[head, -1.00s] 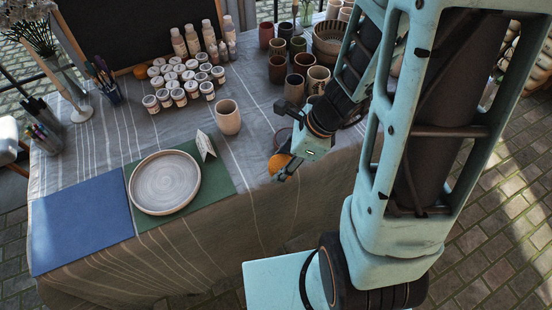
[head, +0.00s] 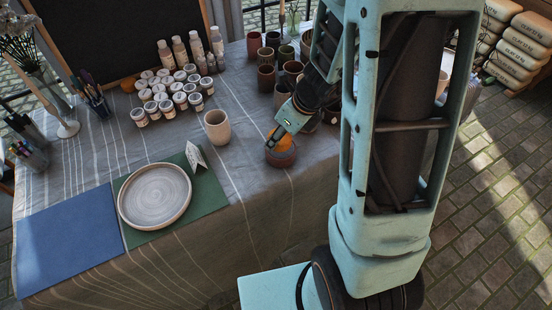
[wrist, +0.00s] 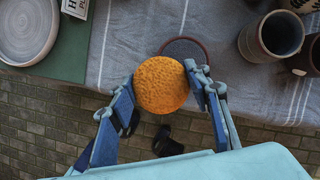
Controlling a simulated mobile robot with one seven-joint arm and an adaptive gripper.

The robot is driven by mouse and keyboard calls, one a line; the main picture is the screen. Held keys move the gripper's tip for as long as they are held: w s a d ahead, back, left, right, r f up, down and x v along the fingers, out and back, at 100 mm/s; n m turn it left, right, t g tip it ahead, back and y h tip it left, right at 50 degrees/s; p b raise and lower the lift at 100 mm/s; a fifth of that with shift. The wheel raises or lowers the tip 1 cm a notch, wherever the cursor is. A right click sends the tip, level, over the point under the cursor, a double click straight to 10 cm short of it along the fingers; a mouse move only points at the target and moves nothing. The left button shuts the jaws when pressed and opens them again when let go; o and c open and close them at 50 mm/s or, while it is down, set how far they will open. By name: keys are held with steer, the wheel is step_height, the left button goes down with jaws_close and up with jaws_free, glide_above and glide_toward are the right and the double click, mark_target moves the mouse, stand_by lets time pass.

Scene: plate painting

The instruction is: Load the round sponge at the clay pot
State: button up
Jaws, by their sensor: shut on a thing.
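My gripper (wrist: 163,88) is shut on the round orange sponge (wrist: 161,86), with one finger on each side of it. In the head view the sponge (head: 283,140) shows at the mouth of the reddish clay pot (head: 280,158), near the table's front edge. In the wrist view the sponge covers the near part of the pot, and the pot's dark round rim (wrist: 186,42) shows beyond it. I cannot tell whether the sponge touches the pot. The gripper fingers (head: 279,135) are small and partly merged with the sponge in the head view.
A beige cup (head: 217,128) stands left of the pot. A round plate (head: 155,196) lies on a green mat (head: 207,197) beside a blue mat (head: 68,240). Paint jars (head: 168,108) and several brown cups (head: 266,77) stand farther back. A small card (head: 195,157) stands by the plate.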

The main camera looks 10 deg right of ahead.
steer(key=w+f+m+b, duration=0.1)
steer(key=f+b, duration=0.1)
steer(key=w+d+f+b, duration=0.1)
steer(key=f+b, duration=0.1)
steer(key=w+f+m+b, duration=0.1)
steer(key=w+f+b, duration=0.1)
steer(key=shift+d+m+t+h, duration=0.15)
steer(key=shift+m+t+h, duration=0.15)
steer(key=shift+f+b, duration=0.5)
steer(key=shift+b, duration=0.15)
stand_by(2.0)
step_height(320, 180, up, 7)
steer(key=p, duration=0.7)
stand_by(0.8)
